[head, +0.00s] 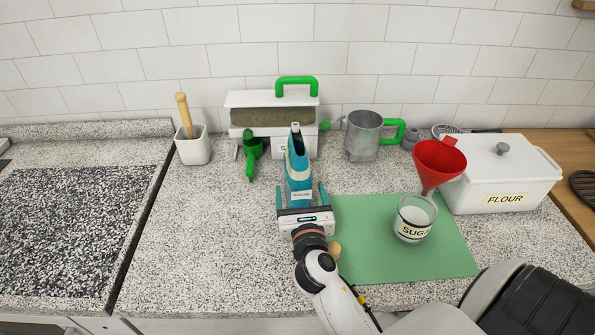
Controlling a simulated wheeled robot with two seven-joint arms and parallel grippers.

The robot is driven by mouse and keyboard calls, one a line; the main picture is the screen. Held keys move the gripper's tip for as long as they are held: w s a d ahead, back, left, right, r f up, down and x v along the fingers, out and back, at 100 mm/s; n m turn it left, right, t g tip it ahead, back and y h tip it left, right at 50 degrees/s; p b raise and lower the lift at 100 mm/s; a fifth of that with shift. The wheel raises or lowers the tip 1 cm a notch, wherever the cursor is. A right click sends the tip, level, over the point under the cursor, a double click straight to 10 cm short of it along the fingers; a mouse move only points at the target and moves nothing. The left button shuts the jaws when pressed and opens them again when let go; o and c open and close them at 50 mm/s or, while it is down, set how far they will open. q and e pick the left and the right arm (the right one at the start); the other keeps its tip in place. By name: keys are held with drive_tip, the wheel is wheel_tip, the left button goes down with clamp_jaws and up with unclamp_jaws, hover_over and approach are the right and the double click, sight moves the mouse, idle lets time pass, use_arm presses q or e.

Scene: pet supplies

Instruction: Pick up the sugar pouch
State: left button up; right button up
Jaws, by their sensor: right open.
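The sugar pouch (297,163) looks like the upright teal pouch with a pale label and a small white top, near the middle of the counter. My right gripper (302,192) reaches it from the front. Its jaws are open, with one finger at each side of the pouch's lower part; I cannot tell whether they touch it. The gripper body hides the pouch's base. My left gripper is out of view.
A glass sugar jar (413,228) with a red funnel (438,165) above it stands on a green mat (362,225) at right. Behind are a white flour box (497,180), a metal mug (363,135), a white-and-green device (245,100) and a white pot (193,150) holding a wooden stick. The left counter is clear.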

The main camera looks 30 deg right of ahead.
drive_tip(key=p+x, duration=0.1)
drive_tip(key=x, duration=0.4)
drive_tip(key=shift+d+r, duration=0.1)
drive_tip(key=shift+r, duration=0.05)
drive_tip(key=shift+w+d, duration=0.1)
drive_tip(key=shift+w, duration=0.15)
drive_tip(key=shift+s, duration=0.1)
drive_tip(key=c, duration=1.1)
drive_tip(key=shift+c, duration=0.3)
